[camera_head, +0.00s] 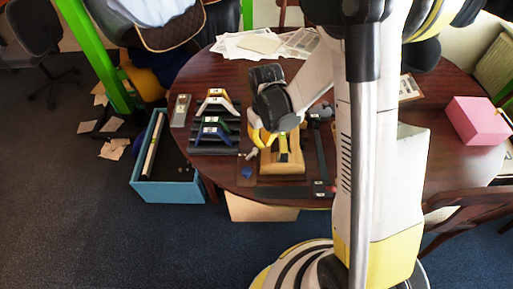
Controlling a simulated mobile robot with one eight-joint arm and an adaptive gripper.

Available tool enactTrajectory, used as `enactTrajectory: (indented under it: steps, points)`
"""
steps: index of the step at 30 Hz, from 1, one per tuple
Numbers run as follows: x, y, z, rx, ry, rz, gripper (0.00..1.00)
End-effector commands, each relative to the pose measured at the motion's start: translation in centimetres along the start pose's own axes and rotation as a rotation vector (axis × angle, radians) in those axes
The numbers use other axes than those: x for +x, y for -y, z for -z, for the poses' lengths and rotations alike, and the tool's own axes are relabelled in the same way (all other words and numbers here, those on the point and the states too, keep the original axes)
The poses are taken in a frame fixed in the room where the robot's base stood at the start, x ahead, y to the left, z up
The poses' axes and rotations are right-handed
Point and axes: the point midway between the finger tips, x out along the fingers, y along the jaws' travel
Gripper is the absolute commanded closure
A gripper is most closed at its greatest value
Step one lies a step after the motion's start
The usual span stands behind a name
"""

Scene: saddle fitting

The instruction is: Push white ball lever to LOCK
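A small white ball (252,154), apparently the lever's knob, shows at the left of a wooden fixture block (282,190) near the table's front edge. A yellow piece with a dark middle stands on the block (282,160). My gripper (262,139) is over the block's left rear side, pointing down close to the ball. Whether it touches the ball cannot be told. Its fingers are small and partly hidden, so their opening is unclear. The lever's arm and any LOCK mark are too small to make out.
A dark rack (212,148) with several coloured saddles stands left of the fixture. A blue knob (247,172) lies in front. A dark bar (319,150) stands right of the fixture. A pink box (476,121) is far right, papers (265,44) behind, a blue bin (167,190) beside the table.

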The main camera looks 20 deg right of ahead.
Motion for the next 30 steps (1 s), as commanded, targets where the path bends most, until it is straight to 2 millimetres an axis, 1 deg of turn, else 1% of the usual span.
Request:
enactTrajectory:
  steps: [30]
  points:
    - [2.0,0.0,0.0,0.0,0.0,0.0,1.0]
